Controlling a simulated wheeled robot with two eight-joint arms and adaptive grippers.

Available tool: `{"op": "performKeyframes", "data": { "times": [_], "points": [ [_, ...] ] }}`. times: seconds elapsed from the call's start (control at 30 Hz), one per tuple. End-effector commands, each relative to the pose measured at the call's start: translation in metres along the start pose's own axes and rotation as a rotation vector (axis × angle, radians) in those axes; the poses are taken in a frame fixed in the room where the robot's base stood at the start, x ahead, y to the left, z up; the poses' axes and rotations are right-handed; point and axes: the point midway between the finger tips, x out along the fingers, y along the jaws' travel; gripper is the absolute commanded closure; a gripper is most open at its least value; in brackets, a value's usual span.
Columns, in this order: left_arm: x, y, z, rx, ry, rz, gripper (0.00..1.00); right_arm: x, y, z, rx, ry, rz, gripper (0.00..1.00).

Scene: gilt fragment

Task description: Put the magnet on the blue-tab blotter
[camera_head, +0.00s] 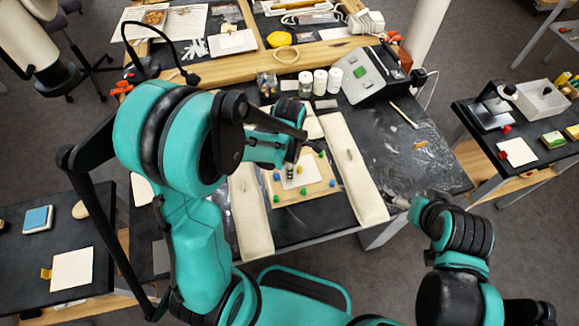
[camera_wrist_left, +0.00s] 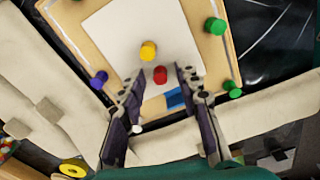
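The white blotter (camera_head: 300,172) lies on a wooden board on the middle table. The left wrist view shows this blotter (camera_wrist_left: 115,35) with a blue tab (camera_wrist_left: 175,98) at its near edge, partly behind a finger. A red piece (camera_wrist_left: 160,75) and a yellow piece (camera_wrist_left: 148,50) are on or over the blotter; I cannot tell which piece is the magnet. My left gripper (camera_head: 290,172) points down over the blotter. In the left wrist view its fingers (camera_wrist_left: 160,78) are apart, with the red piece seen between the tips, untouched. My right gripper (camera_head: 400,203) is beside the table's right front; its fingers are unclear.
The wooden board (camera_head: 318,188) carries several coloured pieces near its edges. Pale padded strips (camera_head: 352,170) flank it. White jars (camera_head: 320,82) and a grey device (camera_head: 368,75) stand behind. Side tables hold a yellow-tab blotter (camera_head: 73,270) and a red-tab blotter (camera_head: 517,153).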

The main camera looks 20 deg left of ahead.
Motion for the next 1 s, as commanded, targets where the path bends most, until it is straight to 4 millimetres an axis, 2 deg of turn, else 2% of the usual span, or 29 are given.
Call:
{"op": "performKeyframes", "data": {
  "times": [0.43,0.6,0.73,0.87,1.0],
  "points": [
    [-0.092,0.000,0.000,0.000,0.000,0.000,0.67,-0.026,0.000,-0.019,0.000,0.000,0.000,0.00],
    [-0.114,0.000,0.000,0.000,0.000,0.000,0.67,-0.031,0.000,-0.022,0.000,0.000,0.000,0.00],
    [-0.124,-0.002,-0.001,0.031,-0.004,0.009,0.67,-0.032,0.000,-0.023,0.000,0.000,0.000,0.00],
    [-0.140,-0.010,-0.008,0.230,-0.021,0.074,0.67,-0.032,0.000,-0.023,0.000,0.000,0.000,0.00],
    [-0.165,-0.029,-0.021,0.648,-0.011,0.219,0.67,-0.032,0.000,-0.023,0.000,0.000,0.000,0.00]
  ]
}}
